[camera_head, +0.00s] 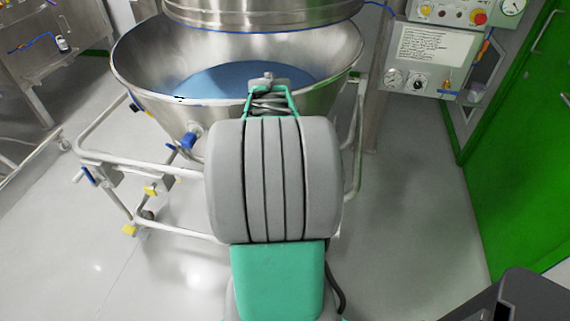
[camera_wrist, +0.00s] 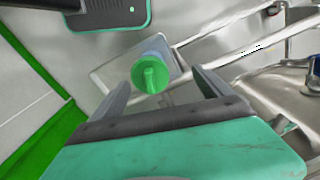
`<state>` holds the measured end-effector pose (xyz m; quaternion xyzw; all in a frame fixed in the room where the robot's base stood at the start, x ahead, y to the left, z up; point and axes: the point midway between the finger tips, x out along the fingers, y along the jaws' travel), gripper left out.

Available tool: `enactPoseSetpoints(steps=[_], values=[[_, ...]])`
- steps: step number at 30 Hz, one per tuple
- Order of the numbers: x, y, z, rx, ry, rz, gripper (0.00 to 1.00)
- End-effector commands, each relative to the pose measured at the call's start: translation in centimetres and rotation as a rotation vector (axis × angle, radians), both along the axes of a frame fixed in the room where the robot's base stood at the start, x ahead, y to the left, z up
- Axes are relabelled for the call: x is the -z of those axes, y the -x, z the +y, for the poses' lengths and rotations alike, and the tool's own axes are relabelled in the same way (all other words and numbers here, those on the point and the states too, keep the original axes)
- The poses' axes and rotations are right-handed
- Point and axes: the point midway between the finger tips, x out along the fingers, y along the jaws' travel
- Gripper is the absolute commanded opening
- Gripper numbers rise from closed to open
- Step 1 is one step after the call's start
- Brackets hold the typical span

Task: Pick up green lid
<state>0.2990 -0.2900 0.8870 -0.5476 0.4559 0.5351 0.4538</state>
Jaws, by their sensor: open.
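The green lid (camera_wrist: 150,74) shows in the wrist view as a round cap with a raised grip bar across it. It sits over a pale bluish container (camera_wrist: 153,47), of which only a part shows. My gripper (camera_wrist: 160,88) is open, with one finger on each side of the lid in the picture. The fingers do not appear to touch it, and the height gap is hard to tell. In the head view the lid is not visible, and my arm blocks the middle of the picture.
The container is over a pale rectangular tray or panel (camera_wrist: 106,72). A steel bowl (camera_head: 145,62) on a wheeled frame with pale rails (camera_head: 110,158) stands ahead. A control panel (camera_head: 436,45) and a green door (camera_head: 520,150) are at right. Grey floor (camera_head: 415,200) is clear right of the bowl.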

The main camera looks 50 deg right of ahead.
Motion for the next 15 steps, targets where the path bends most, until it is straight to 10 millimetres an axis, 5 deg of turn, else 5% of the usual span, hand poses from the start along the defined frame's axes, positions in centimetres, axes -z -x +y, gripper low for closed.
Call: enactPoseSetpoints(steps=[1,4,15], values=[[-1.7,1.2,-1.5,0.073,-0.009,0.006,0.94],[-1.6,2.4,-2.9,0.150,-0.018,0.013,0.97],[4.0,2.2,-2.6,0.159,-0.019,0.014,0.97]])
